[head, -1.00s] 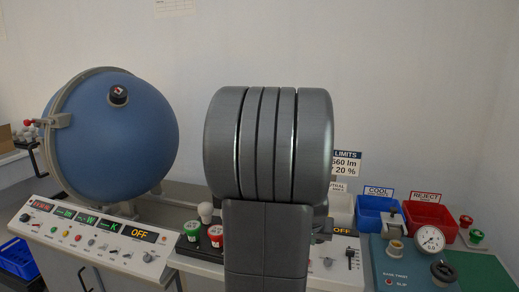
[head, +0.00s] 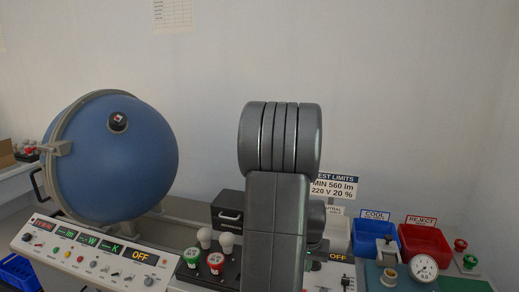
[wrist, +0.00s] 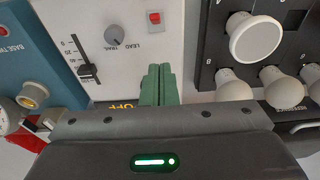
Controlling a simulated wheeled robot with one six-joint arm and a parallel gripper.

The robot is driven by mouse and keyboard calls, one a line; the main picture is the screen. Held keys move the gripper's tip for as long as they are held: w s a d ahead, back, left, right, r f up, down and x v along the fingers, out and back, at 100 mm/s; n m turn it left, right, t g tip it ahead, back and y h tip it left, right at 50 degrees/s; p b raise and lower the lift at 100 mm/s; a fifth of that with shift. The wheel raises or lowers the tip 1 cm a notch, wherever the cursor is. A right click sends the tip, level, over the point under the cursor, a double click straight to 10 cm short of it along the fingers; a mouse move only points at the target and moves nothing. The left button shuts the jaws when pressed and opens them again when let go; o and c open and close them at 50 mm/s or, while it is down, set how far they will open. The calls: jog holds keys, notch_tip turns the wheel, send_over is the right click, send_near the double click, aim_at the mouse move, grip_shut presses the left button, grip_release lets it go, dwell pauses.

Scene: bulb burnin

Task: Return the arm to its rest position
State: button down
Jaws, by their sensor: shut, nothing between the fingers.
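My arm stands upright in the middle of the head view and hides part of the bench; the gripper's fingers are hidden there. In the wrist view my gripper (wrist: 160,82) shows its green fingers together, with nothing between them. They are over a white control panel (wrist: 120,20) that has a slider (wrist: 87,68), a grey knob (wrist: 114,36) and a red switch (wrist: 154,17). A black rack (wrist: 215,45) with several white bulbs (wrist: 257,38) lies to the right of the fingers.
A blue sphere (head: 125,165) stands at left behind a control console (head: 95,258). Green (head: 193,256) and red (head: 216,262) pieces sit in the rack. Blue (head: 375,238) and red (head: 425,240) bins and a gauge (head: 424,268) are at right.

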jog(key=shift+r+p, duration=0.25)
jog(key=shift+p, duration=0.15)
jog(key=shift+s+a+r+b, duration=0.1)
jog(key=shift+s+r+b, duration=0.15)
jog(key=shift+r, duration=0.85)
jog(key=shift+s+r+b, duration=0.1)
jog(key=shift+r+b, duration=0.15)
jog(key=shift+r, duration=0.85)
